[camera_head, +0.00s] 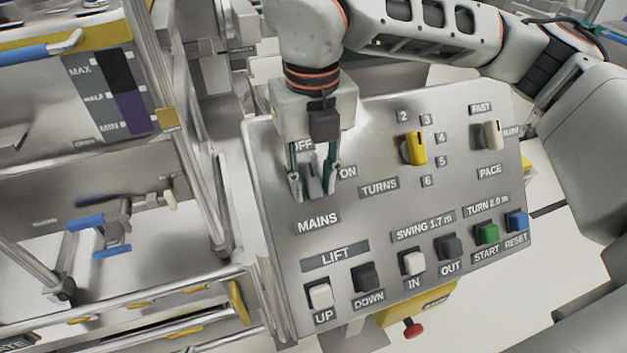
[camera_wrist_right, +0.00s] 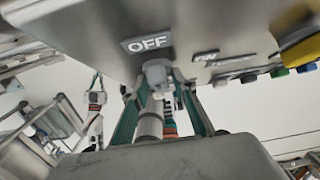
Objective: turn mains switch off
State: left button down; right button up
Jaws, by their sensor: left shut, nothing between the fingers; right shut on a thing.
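The mains switch (camera_head: 314,187) is a grey knob above the MAINS label on the sloping metal panel (camera_head: 390,195). The OFF label is up and left of it, partly covered, and the ON label is to its right. My right gripper (camera_head: 315,193) reaches down from above with its fingers on either side of the knob, shut on it. In the right wrist view the knob (camera_wrist_right: 156,74) is between the fingers, just below the OFF label. Which label the knob points at is hard to tell.
The yellow TURNS knob (camera_head: 415,149) and the cream PACE knob (camera_head: 492,135) are to the right. Several push buttons line the panel's lower edge. A red knob (camera_head: 413,328) sits below the panel. A metal frame (camera_head: 205,150) stands close on the left.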

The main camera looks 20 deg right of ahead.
aim_at(312, 177)
jog(key=shift+w+r, duration=0.1)
jog(key=shift+w, duration=0.05)
jog(key=shift+c, duration=0.2)
jog(key=o, duration=0.8)
notch_tip(312, 177, up, 12)
jog(key=shift+f, duration=0.1)
